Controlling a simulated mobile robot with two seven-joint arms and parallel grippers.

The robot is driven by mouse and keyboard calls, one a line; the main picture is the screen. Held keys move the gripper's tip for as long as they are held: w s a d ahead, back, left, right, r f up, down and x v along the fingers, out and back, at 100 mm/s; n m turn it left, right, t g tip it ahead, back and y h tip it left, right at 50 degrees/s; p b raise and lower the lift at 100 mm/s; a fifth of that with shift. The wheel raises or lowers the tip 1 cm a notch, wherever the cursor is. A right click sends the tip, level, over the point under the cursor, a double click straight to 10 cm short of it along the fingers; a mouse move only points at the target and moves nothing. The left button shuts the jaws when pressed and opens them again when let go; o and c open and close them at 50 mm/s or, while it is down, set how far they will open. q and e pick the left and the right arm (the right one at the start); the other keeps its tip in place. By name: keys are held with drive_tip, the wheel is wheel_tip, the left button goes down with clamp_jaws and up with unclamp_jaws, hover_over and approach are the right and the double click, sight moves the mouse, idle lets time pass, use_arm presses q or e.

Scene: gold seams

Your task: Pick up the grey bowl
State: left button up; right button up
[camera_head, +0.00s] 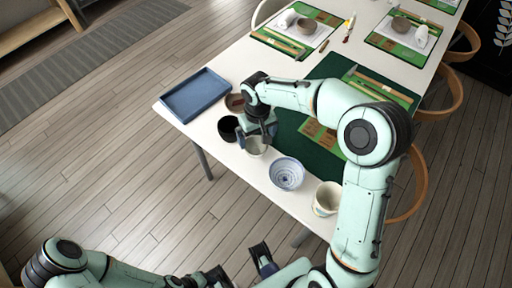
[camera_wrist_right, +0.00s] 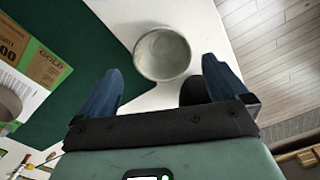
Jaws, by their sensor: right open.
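The grey bowl (camera_head: 256,147) stands on the white table, partly hidden by my right gripper (camera_head: 257,136). In the right wrist view the bowl (camera_wrist_right: 162,54) is round, pale grey and looks empty. It lies just beyond and between the two blue fingertips of my right gripper (camera_wrist_right: 163,67), which are wide apart with nothing between them. I cannot tell how high the fingers are over the bowl. My left gripper (camera_head: 240,267) is at the bottom of the head view, off the table, with its fingers apart and empty.
A black bowl (camera_head: 228,129) stands close left of the grey bowl. A brown bowl (camera_head: 235,102), a blue tray (camera_head: 197,95), a blue-white patterned bowl (camera_head: 287,174) and a cream cup (camera_head: 327,198) are nearby. A dark green mat (camera_head: 290,137) lies to the right.

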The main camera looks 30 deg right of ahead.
sight(256, 151)
drive_tip(key=shift+w+a+f, duration=0.1)
drive_tip(key=shift+a+f, duration=0.05)
drive_tip(key=shift+f, duration=3.4)
drive_tip(key=c, duration=0.9)
drive_tip(key=shift+r, duration=0.15)
